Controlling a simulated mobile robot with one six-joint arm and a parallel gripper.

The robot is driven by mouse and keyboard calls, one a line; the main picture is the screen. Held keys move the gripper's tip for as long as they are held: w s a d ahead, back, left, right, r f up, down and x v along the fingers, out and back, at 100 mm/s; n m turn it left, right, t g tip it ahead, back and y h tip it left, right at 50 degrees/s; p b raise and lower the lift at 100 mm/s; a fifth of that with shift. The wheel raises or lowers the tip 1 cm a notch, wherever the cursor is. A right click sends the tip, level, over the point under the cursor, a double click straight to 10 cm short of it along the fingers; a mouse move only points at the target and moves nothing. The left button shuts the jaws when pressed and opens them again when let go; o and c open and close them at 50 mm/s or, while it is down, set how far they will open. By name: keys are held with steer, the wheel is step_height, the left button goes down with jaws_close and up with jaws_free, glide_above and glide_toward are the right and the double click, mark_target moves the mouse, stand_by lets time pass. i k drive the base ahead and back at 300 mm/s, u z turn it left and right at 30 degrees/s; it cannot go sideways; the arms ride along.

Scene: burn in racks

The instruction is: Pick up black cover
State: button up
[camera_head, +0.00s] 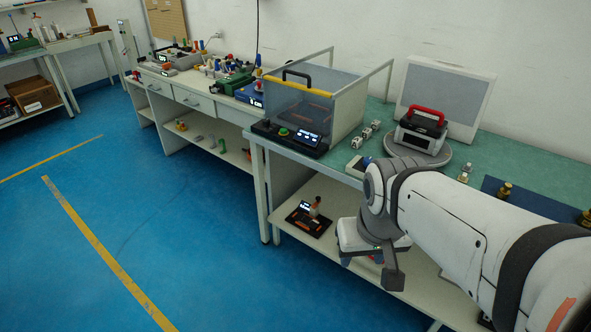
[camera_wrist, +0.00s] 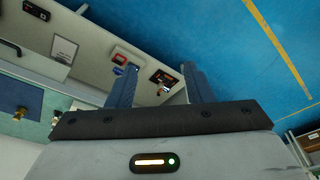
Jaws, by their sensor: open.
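I cannot tell for sure which thing is the black cover. A smoke-clear box (camera_head: 310,106) with a black handle and a yellow top edge stands on the green bench. A black-topped device with a red handle (camera_head: 422,130) sits on a round grey base to its right. A black plate (camera_head: 309,219) with a small part on it lies on the lower shelf; it seems to show in the wrist view (camera_wrist: 164,77), between my fingers. My gripper (camera_head: 371,268) is open and empty, in front of the bench's edge; its fingers also show in the wrist view (camera_wrist: 161,86).
The green bench top (camera_head: 376,108) also holds small white blocks (camera_head: 365,133), a dark blue mat (camera_head: 530,200) with brass parts, and a grey panel (camera_head: 443,95) behind. A cluttered bench (camera_head: 190,85) stands at left. The blue floor (camera_head: 150,210) is clear.

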mark_target(305, 220)
steer(key=u, duration=0.4)
steer(key=k, duration=1.35)
steer(key=u, duration=0.9)
steer(key=i, duration=2.4)
steer(key=z, duration=1.25)
steer(key=i, duration=0.6)
steer(key=z, duration=0.2)
steer(key=k, duration=0.75)
steer(key=z, duration=0.2)
steer(key=i, duration=0.7)
